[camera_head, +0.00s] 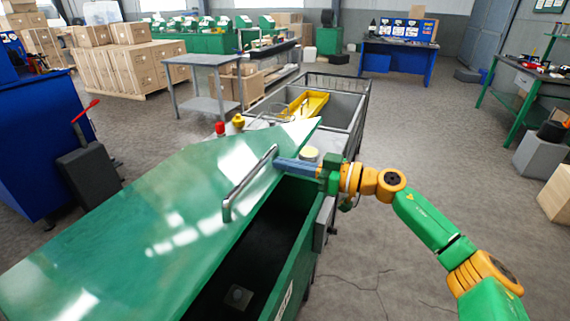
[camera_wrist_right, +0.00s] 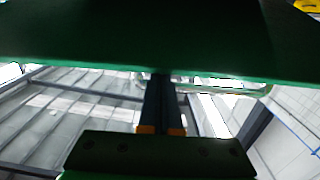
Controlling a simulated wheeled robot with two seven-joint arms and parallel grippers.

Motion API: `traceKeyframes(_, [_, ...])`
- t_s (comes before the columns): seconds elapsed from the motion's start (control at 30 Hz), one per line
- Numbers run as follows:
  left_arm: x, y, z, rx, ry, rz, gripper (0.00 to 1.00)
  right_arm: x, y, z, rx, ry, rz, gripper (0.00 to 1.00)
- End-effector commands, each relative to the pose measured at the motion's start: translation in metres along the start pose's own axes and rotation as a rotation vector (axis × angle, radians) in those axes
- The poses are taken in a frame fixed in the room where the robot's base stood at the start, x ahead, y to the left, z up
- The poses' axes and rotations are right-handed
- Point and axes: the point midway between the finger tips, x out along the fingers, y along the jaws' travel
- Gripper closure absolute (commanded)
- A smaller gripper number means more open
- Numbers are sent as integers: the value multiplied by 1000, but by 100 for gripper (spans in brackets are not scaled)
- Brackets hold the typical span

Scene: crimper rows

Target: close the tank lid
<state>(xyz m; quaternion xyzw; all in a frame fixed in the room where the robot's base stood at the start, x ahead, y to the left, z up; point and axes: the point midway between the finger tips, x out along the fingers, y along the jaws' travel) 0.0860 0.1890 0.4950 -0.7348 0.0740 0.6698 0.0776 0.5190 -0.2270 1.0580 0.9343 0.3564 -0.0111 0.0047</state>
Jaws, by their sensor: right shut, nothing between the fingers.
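The tank lid (camera_head: 150,225) is a large green panel with a metal bar handle (camera_head: 248,185) along its right edge. It is raised, and a dark opening shows below its right edge. The green tank (camera_head: 296,262) stands under it. My right gripper (camera_head: 280,163) is shut and empty, its blue-grey fingers at the lid's edge by the handle's far end. In the right wrist view the shut fingers (camera_wrist_right: 160,82) reach up to the lid's green underside (camera_wrist_right: 150,35); I cannot tell if they touch it. My left gripper is not in view.
A grey bin (camera_head: 345,112) with a yellow tray (camera_head: 309,103) lies beyond the tank. A red knob (camera_head: 220,128) and a yellow knob (camera_head: 238,121) stand behind the lid. A blue cabinet (camera_head: 35,140) is at the left.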

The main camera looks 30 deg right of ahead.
Motion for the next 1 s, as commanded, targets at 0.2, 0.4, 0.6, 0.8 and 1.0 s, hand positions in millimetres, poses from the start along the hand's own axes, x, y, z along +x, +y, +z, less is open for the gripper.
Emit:
traceKeyframes(0.2, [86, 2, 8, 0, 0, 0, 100, -10, -1, 80, 4, 86, -2, 100])
traceKeyframes(0.4, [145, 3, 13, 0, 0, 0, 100, -22, 0, 133, 4, 169, -1, 100])
traceKeyframes(0.6, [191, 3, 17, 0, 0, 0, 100, -30, 0, 176, 3, 245, -1, 100])
traceKeyframes(0.8, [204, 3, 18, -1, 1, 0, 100, -34, 0, 188, 0, 282, 1, 100])
traceKeyframes(1.0, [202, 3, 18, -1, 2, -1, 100, -34, 0, 186, -1, 285, 1, 100])
